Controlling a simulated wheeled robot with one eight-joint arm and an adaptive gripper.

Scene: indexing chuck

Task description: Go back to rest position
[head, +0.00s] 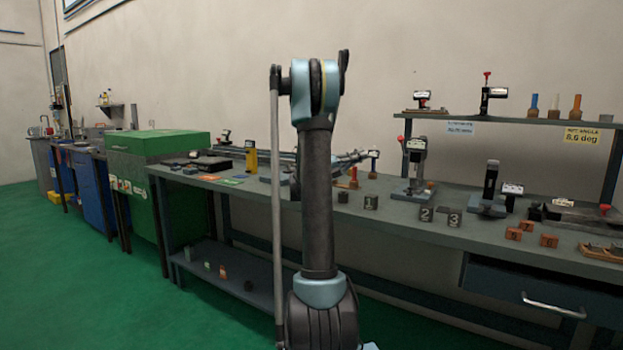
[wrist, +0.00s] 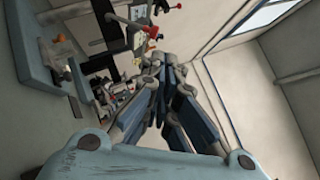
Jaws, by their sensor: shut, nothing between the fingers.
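My gripper (wrist: 161,66) shows in the wrist view with its fingers together and nothing between them. My arm stands upright in the middle of the head view and covers part of the bench behind it. I cannot make out the gripper clearly in the head view. The wrist view is strongly tilted, with shelf and bench items at its upper left beyond the fingers. No object is seen touching the fingers.
A long workbench (head: 400,208) carries gauges, numbered blocks (head: 427,214) and a dial stand (head: 415,165). A raised shelf (head: 490,118) stands at its back right. A green cabinet (head: 155,143) is at the left. Green floor (head: 70,270) is clear at front left.

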